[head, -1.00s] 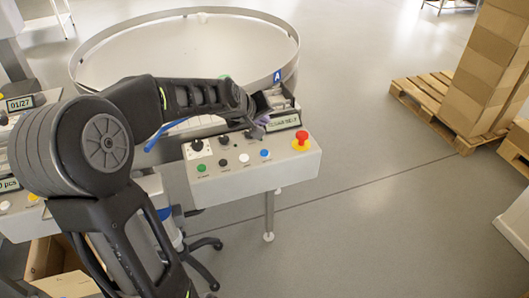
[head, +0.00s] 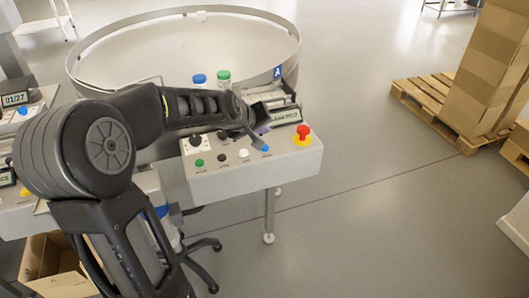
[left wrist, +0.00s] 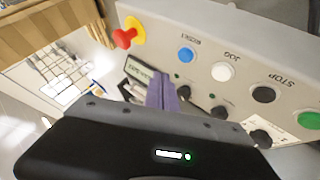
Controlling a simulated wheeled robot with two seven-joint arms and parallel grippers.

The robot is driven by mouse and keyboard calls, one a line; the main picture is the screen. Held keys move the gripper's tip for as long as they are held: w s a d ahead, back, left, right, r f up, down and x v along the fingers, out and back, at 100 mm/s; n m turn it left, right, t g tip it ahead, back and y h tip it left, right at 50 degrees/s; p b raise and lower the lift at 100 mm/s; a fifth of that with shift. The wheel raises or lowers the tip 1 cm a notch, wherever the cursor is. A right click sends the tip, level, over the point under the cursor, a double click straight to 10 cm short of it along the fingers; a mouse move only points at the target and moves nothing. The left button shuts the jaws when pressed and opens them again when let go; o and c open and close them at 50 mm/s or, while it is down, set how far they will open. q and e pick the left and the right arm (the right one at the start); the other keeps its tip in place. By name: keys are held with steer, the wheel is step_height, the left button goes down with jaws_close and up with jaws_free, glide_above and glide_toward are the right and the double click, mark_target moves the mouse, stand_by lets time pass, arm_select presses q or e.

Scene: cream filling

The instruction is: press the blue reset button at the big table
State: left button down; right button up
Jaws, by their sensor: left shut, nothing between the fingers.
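The blue reset button (head: 265,148) is on the sloped front panel (head: 220,182) of the control box by the big round table (head: 72,62). In the left wrist view the blue button (left wrist: 186,55) has a label beside it and shows unobstructed. My left gripper (head: 259,138) is shut and empty, just behind and above the blue button in the head view. Its purple fingers (left wrist: 163,92) also show in the left wrist view, apart from the button in the picture. Whether they touch the panel cannot be told. My right gripper is not in view.
A red emergency knob on a yellow base (head: 303,136) is right of the blue button; a white button (head: 244,154) is left. Black and green buttons, knobs and a display (head: 284,116) share the box. Cartons on a pallet (head: 430,110) stand at right, with clear floor between.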

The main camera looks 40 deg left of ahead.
mark_target(263, 148)
arm_select(q)
steer(key=shift+f+b, duration=1)
steer(key=shift+f, duration=0.6)
stand_by(0.8)
steer(key=shift+f+b, duration=0.35)
steer(key=shift+b, duration=0.05)
steer(key=shift+f+b, duration=0.5)
steer(key=shift+f, duration=0.05)
stand_by(0.8)
steer(key=shift+r, duration=0.1)
steer(key=shift+r+p, duration=0.7)
steer(key=shift+r, duration=0.15)
steer(key=shift+r+p, duration=1.9)
steer(key=shift+r, duration=0.65)
